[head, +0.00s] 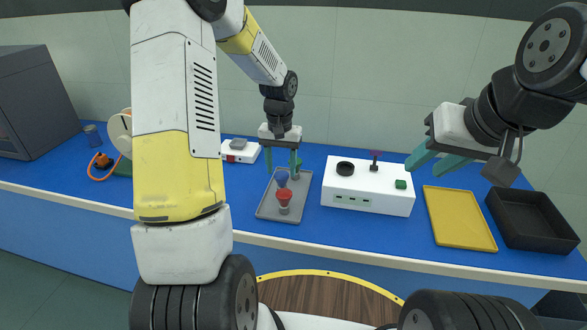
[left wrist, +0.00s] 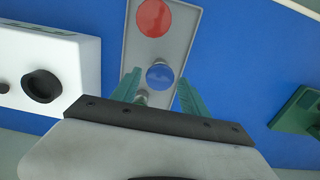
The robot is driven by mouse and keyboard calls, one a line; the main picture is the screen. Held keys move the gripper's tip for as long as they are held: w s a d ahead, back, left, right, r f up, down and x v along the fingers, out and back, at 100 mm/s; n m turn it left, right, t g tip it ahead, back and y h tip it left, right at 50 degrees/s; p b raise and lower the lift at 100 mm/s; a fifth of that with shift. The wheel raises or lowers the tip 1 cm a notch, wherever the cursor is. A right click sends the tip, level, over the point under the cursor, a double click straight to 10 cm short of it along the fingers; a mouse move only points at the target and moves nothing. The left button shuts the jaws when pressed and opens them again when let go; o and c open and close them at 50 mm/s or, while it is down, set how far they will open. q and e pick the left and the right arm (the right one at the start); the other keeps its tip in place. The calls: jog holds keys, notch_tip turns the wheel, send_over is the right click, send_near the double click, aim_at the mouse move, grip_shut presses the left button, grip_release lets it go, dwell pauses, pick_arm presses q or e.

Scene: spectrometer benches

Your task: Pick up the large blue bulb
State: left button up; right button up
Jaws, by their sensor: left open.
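The large blue bulb (head: 282,178) stands on a grey tray (head: 266,208), partly hidden by my left gripper in the head view. In the left wrist view the blue bulb (left wrist: 159,74) shows as a round blue top between the green fingers, apart from both. My left gripper (head: 281,164) is open above it, pointing down. A red bulb (head: 284,196) stands on the same tray, nearer the front edge; it also shows in the left wrist view (left wrist: 154,17). My right gripper (head: 435,162) is open and empty above the right part of the bench.
A white box (head: 368,203) with a black round knob and a green button stands right of the tray. A yellow tray (head: 460,218) and a black bin (head: 533,220) lie further right. A small white device (head: 238,151) stands behind left. My left arm hides part of the bench.

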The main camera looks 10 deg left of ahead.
aim_at(282, 176)
pick_arm(q)
jog(key=f, duration=0.6)
jog(key=shift+w+f, duration=0.2)
jog(key=shift+f, duration=0.1)
